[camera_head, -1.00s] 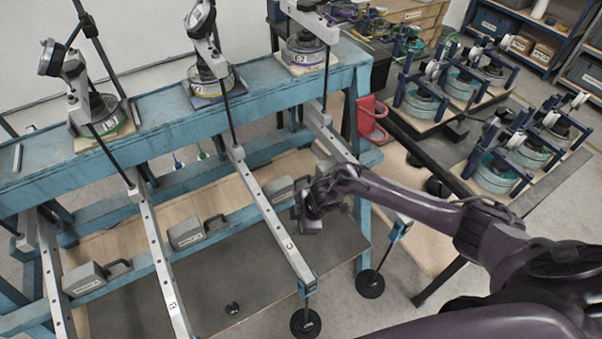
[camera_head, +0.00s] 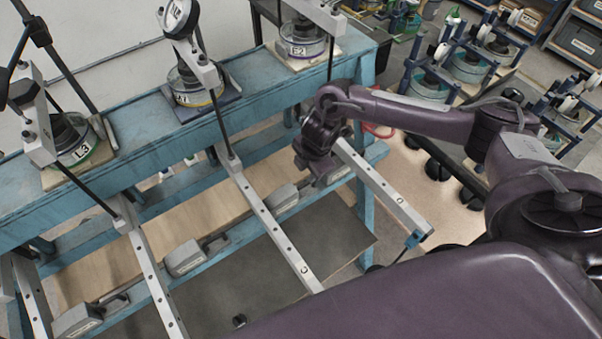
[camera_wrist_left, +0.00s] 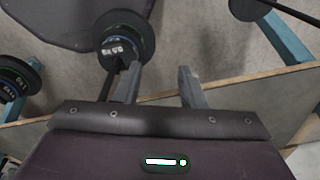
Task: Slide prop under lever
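Several grey levers with rows of holes run forward from the blue frame, including the lever marked C (camera_head: 268,218) and the rightmost lever (camera_head: 382,188). Grey handled props sit on the lower blue rail: one at left (camera_head: 77,320), one at middle (camera_head: 185,258) and one nearer the right (camera_head: 281,199). My right gripper (camera_head: 312,160) is beside the rightmost lever, above a grey labelled block (camera_head: 334,174) that it partly hides. Its fingers are not clear, so I cannot tell whether it holds the block. In the left wrist view my left gripper (camera_wrist_left: 158,76) is open and empty, beside a hanging black weight (camera_wrist_left: 125,42).
The blue frame (camera_head: 240,98) carries round test cells. A bench with more cell devices (camera_head: 470,68) stands at the right. A dark board (camera_head: 325,238) lies below the levers. My own purple body hides the lower right.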

